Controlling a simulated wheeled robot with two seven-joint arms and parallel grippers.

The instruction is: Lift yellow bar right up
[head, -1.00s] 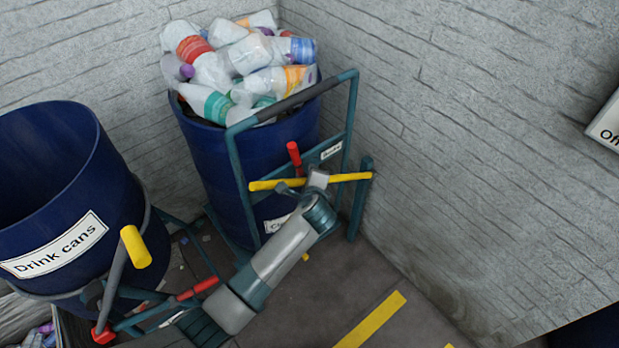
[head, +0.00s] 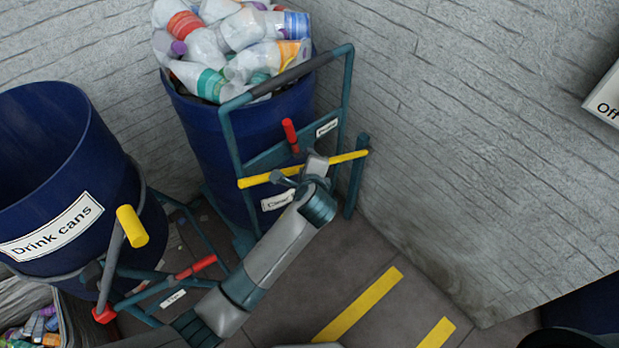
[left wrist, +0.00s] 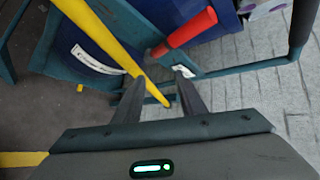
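The yellow bar (head: 345,158) runs across the front of the teal frame before the bottle-filled blue bin, its left end lower than its right in the head view. My left gripper (head: 301,174) is at the middle of the bar. In the left wrist view, the bar (left wrist: 104,41) slants from the top left down to the gap between the two fingers of my left gripper (left wrist: 160,76). The fingers stand clearly apart. I cannot tell whether either touches the bar. My right gripper is out of view.
A red handle (head: 290,136) stands just above the bar. The blue bin (head: 205,150) holds several bottles. A second bin labelled "Drink cans" (head: 130,190) has its own yellow-ended lever (head: 132,226) at left. Grey walls close the corner; floor (head: 300,290) is open at lower right.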

